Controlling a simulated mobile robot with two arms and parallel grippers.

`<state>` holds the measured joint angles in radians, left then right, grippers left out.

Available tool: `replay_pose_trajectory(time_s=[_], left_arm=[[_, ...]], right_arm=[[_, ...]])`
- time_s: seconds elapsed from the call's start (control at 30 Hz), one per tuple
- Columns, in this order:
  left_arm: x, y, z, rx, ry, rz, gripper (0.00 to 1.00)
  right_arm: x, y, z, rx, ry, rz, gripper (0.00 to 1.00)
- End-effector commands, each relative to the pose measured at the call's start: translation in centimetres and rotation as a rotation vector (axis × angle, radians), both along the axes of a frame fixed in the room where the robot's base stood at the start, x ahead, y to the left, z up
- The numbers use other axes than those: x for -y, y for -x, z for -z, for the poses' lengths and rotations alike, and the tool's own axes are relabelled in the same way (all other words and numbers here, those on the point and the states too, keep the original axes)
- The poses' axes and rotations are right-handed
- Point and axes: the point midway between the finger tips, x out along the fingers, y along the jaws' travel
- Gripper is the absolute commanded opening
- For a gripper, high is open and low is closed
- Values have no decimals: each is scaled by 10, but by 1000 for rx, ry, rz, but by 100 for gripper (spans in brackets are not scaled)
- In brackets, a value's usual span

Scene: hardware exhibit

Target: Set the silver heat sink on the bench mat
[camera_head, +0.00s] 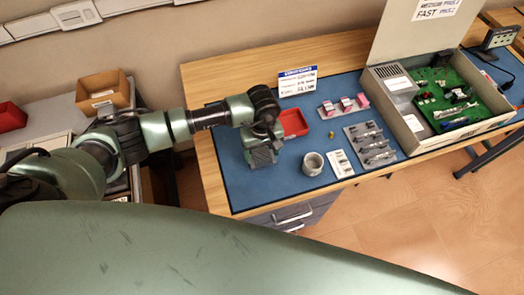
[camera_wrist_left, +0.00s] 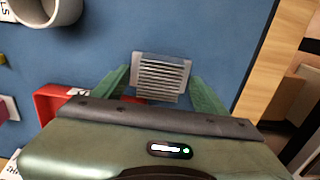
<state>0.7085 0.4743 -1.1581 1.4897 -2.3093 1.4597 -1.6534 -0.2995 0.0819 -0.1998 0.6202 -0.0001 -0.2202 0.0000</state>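The silver heat sink (camera_wrist_left: 160,78), a small grey finned block, is between the two green fingers of my left gripper (camera_wrist_left: 161,76) in the left wrist view. Whether the heat sink's underside touches the mat is hard to tell. My right gripper is not in view.
A red tray (camera_head: 294,122) lies close beside the gripper. A grey cup (camera_head: 313,164), a white card (camera_head: 341,163) and metal parts (camera_head: 370,146) lie to the right. A sign (camera_head: 298,82) stands behind; an open case (camera_head: 430,95) is farther right. The mat's front left is clear.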

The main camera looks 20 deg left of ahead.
Motion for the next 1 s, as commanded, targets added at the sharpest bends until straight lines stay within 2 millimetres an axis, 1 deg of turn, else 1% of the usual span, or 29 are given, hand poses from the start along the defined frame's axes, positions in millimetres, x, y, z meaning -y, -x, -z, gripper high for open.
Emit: replay_pose_trajectory(time_s=[0.13,0.2,0.27,0.6,0.7,0.83,1.0], left_arm=[[0,0,-4,0,0,0,72],[0,-1,-7,3,1,1,72],[0,-2,-16,6,1,3,72],[0,-2,-87,7,1,2,72],[0,-1,-103,6,0,1,72],[0,-1,-117,3,1,0,72],[0,0,-122,0,0,0,72]], right_arm=[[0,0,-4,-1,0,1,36],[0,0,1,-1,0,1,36],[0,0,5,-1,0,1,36],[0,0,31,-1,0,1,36],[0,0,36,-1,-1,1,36],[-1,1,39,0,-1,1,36],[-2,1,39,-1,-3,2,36]])
